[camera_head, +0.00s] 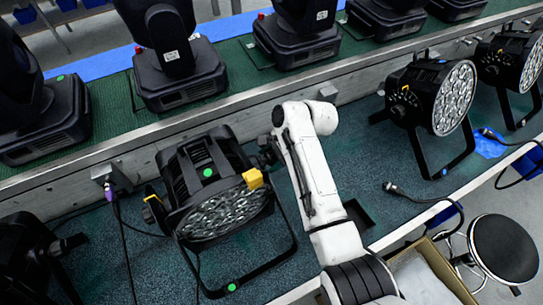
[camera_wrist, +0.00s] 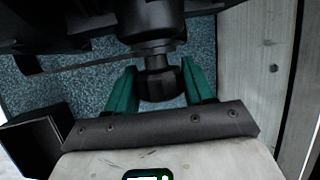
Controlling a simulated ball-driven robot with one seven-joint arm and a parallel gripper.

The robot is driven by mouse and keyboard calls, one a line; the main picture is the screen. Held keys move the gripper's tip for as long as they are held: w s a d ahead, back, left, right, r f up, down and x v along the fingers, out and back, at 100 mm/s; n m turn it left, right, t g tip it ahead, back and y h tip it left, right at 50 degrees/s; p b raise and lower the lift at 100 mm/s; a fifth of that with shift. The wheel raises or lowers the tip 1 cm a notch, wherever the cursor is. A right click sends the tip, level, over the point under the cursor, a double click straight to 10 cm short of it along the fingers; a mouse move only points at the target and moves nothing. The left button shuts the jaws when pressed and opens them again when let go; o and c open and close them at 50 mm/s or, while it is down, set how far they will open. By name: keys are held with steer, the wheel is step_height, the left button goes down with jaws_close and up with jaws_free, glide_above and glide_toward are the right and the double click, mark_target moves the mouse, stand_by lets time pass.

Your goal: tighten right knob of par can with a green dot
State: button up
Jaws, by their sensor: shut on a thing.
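The black par can (camera_head: 180,165) with a green dot (camera_head: 208,172) on its housing stands on the lower teal shelf, left of my arm. Its lens faces down toward the front, and its yoke frame spreads around it. A yellow tag (camera_head: 252,178) sits on its right edge. My gripper (camera_head: 268,147) is at the can's right side, small and dark in the head view. In the wrist view my gripper (camera_wrist: 160,76) has its teal fingers on either side of the black right knob (camera_wrist: 158,86), shut on it. The knob's far end meets a dark round mount.
A second par can (camera_head: 435,95) stands further right, with another beyond it. Moving-head lights (camera_head: 180,70) line the green upper shelf. A grey metal ledge (camera_head: 130,150) runs behind the can. Cables hang at left; a stool (camera_head: 503,248) and cardboard box stand lower right.

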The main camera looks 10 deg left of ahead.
stand_by(0.4)
steer(key=o, duration=1)
steer(key=b+v, duration=0.1)
steer(key=v, duration=0.9)
steer(key=shift+d+r, duration=0.2)
steer(key=shift+r, duration=0.15)
